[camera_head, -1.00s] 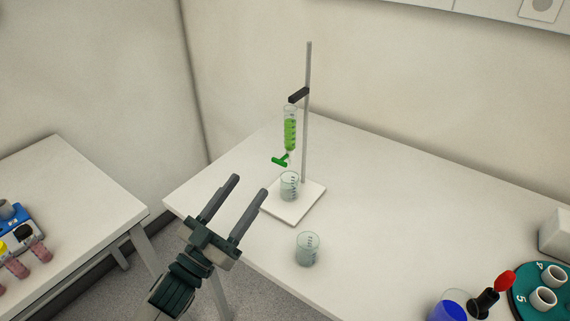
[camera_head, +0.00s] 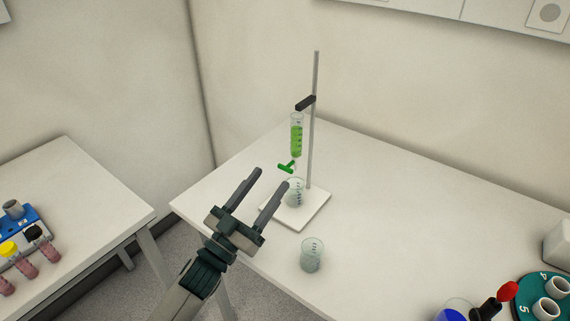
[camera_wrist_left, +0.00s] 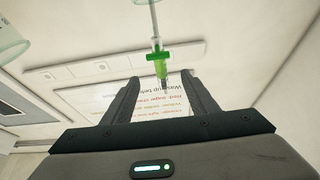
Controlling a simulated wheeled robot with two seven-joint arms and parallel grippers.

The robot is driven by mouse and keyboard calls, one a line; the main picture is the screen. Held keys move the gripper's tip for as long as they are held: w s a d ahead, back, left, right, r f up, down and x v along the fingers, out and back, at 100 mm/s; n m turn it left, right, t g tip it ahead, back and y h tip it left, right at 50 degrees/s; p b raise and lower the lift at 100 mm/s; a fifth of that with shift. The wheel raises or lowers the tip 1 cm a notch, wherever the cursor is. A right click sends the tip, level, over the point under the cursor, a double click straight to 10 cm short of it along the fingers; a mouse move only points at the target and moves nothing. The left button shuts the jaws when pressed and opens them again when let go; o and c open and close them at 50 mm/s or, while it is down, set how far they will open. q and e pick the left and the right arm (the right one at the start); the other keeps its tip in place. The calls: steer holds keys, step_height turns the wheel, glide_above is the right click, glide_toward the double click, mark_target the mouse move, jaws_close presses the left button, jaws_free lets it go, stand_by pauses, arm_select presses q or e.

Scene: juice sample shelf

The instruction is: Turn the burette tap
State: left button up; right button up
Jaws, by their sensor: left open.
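The burette (camera_head: 296,138), with green liquid in it, hangs upright from a clamp on a stand (camera_head: 314,120). Its green tap (camera_head: 287,166) sticks out at the lower end, above a glass beaker (camera_head: 295,192) on the stand's white base. My left gripper (camera_head: 271,177) is open and empty, in front of the tap, fingertips pointing toward it and a little lower in the picture. In the left wrist view the burette (camera_wrist_left: 161,68) and the tap (camera_wrist_left: 158,54) show upside down between the fingers of my gripper (camera_wrist_left: 162,85), apart from both. My right gripper is out of view.
A second beaker (camera_head: 312,255) stands on the table near its front edge. A teal rack (camera_head: 537,300) and a blue-filled vessel (camera_head: 452,312) are at the lower right. A separate table (camera_head: 75,190) with tubes is at the left. The table's middle is clear.

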mark_target(284, 169)
arm_select(q)
steer(key=w+d, duration=0.1)
steer(key=w+d+p, duration=0.1)
steer(key=w, duration=0.1)
steer(key=w+d, duration=0.2)
steer(key=shift+w+p, duration=0.25)
steer(key=shift+p, duration=0.15)
steer(key=shift+w+d+r+p, duration=0.2)
steer(key=shift+w+d+p, duration=0.05)
steer(key=shift+w+p, duration=0.1)
